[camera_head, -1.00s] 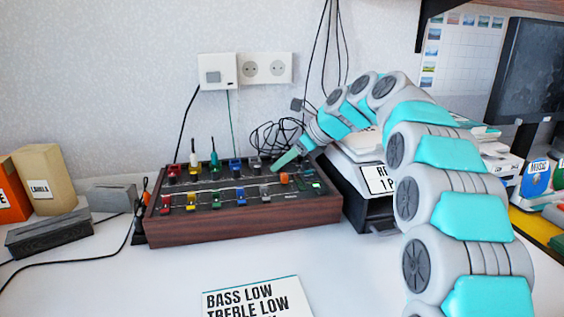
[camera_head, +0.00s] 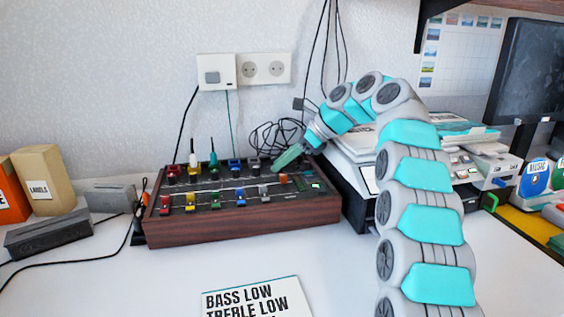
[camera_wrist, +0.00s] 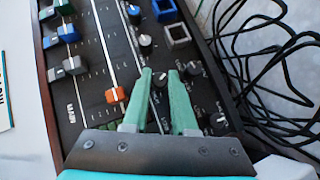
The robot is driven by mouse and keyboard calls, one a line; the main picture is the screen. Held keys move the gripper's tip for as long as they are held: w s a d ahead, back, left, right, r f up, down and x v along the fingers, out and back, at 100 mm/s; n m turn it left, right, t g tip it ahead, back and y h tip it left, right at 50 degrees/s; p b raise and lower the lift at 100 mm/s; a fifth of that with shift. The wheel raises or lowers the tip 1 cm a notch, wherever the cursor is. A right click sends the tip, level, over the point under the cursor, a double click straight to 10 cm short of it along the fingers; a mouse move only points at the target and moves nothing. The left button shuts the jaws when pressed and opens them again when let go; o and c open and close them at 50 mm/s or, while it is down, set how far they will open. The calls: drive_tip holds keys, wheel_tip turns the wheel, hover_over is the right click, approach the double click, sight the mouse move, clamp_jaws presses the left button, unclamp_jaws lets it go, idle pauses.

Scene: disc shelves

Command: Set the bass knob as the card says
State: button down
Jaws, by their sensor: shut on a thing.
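The mixer (camera_head: 240,233) is a dark panel with wood sides, coloured sliders and small knobs; it also shows in the wrist view (camera_wrist: 92,75). My gripper (camera_head: 274,168) reaches its right part with green fingers. In the wrist view my gripper (camera_wrist: 160,73) is shut on a small dark knob (camera_wrist: 160,79), whose pointer and label I cannot read.
An orange slider cap (camera_wrist: 115,95) is just left of my fingers. Black cables (camera_wrist: 270,60) lie coiled right of the mixer. A printer-like device (camera_head: 360,200) stands right of it, and grey boxes (camera_head: 50,233) stand left. The table in front is mostly clear.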

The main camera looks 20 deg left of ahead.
idle(0.4)
drive_tip(key=c, duration=0.7)
unclamp_jaws()
